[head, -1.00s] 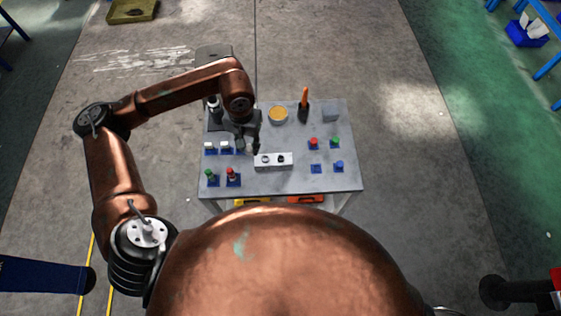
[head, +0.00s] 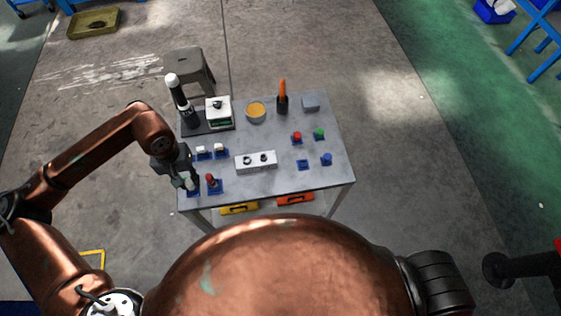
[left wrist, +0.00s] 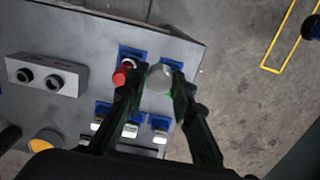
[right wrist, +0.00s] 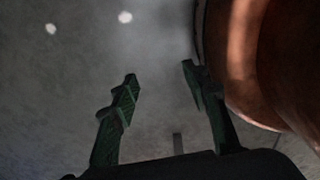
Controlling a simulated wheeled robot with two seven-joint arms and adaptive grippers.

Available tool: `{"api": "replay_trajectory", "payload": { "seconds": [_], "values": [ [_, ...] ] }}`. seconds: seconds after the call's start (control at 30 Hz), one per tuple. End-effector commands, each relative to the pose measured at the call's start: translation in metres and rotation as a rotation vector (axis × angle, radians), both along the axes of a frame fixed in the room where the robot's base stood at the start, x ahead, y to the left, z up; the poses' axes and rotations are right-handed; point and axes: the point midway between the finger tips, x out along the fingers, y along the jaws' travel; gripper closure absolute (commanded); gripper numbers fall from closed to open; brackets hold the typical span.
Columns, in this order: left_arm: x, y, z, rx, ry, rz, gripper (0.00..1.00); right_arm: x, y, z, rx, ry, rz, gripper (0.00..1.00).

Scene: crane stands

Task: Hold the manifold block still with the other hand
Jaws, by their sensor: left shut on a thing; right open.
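The manifold block (head: 256,161) is a pale grey bar with two dark-ringed ports on top. It sits on the table near the middle of the front half, with no gripper touching it. It also shows in the left wrist view (left wrist: 46,74). My left gripper (head: 189,180) is at the table's front left corner, left of the block. It is shut on a pale, green-tinged fitting (left wrist: 160,79) at a blue holder; I cannot tell if the fitting is still seated. My right gripper (right wrist: 158,72) is open and empty over bare floor, out of the head view.
A red-topped fitting (head: 211,180) stands in a blue holder right beside my left gripper. Two white pieces in blue holders are behind it. Red, green and blue pieces stand at the right. A yellow-topped round container (head: 256,111) and an orange-handled tool (head: 282,98) are behind the block.

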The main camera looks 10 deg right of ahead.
Motion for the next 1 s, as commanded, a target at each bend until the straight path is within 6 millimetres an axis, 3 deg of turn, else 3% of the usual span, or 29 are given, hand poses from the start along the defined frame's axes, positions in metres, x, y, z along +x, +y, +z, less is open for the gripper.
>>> {"api": "replay_trajectory", "payload": {
  "seconds": [0.27,0.43,0.73,1.0],
  "values": [
    [0.001,-0.001,0.005,-0.002,-0.004,0.001,1.00,0.013,0.001,0.005,0.001,-0.018,0.002,0.58],
    [0.020,-0.020,0.013,-0.015,-0.019,0.002,1.00,0.019,0.000,0.023,0.001,-0.028,0.003,0.58],
    [0.076,-0.102,0.026,-0.035,-0.045,0.014,1.00,0.030,0.000,0.088,0.001,-0.047,0.002,0.58],
    [0.093,-0.164,0.020,-0.019,-0.035,0.015,1.00,0.034,0.000,0.127,0.001,-0.054,0.001,0.58]
  ]
}}
